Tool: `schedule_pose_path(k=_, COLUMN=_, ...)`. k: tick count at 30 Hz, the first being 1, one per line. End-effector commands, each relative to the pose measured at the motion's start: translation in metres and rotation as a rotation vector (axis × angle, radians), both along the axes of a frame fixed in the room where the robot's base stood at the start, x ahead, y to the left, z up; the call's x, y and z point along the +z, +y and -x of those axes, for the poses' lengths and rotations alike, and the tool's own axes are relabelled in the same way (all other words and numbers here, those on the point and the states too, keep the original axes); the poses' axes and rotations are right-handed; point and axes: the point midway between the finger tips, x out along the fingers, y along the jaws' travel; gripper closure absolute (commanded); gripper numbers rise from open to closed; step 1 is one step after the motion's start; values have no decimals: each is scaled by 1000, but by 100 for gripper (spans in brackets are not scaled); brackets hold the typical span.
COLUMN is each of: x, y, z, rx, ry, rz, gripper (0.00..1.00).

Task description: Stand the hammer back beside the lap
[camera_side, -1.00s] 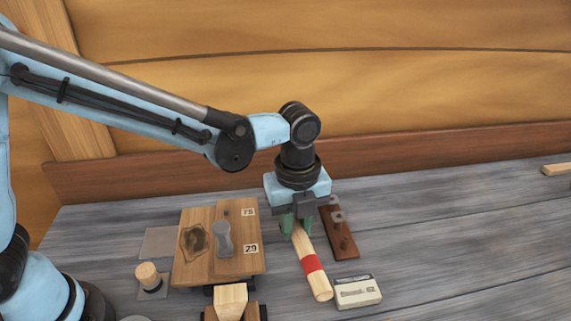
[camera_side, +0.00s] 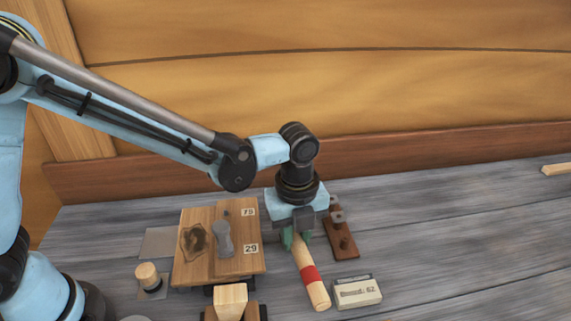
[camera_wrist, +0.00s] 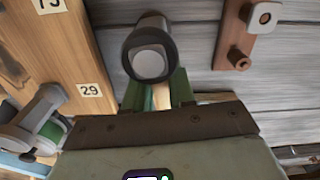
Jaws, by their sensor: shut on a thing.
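The hammer's pale wooden handle with a red band (camera_side: 310,276) slants toward the front in the side view. My gripper (camera_side: 297,240) is shut on the handle near its far end. The hammer's dark, round head with a grey face (camera_wrist: 150,60) shows in the wrist view just beyond my green fingertips (camera_wrist: 158,95); in the side view the gripper hides it. I cannot tell whether the hammer touches the bench. The lap, a wooden board of overlapping pieces (camera_side: 249,224) with number tags, lies left of the gripper, apart from the handle.
A grey tool (camera_side: 223,240) sits on the board. A brown block with pegs (camera_side: 341,238) is right of the gripper, and a small labelled box (camera_side: 358,292) right of the handle's end. A short wooden peg (camera_side: 148,275) stands at left. The bench's right side is mostly clear.

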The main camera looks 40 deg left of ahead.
Motion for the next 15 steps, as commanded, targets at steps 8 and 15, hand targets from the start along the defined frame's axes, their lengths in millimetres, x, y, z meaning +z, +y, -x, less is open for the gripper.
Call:
schedule_pose_path(k=8, x=-5, y=0, z=0, rx=0, ry=0, rz=0, gripper=100)
schedule_pose_path(k=15, x=-8, y=0, z=0, rx=0, ry=0, rz=0, gripper=73)
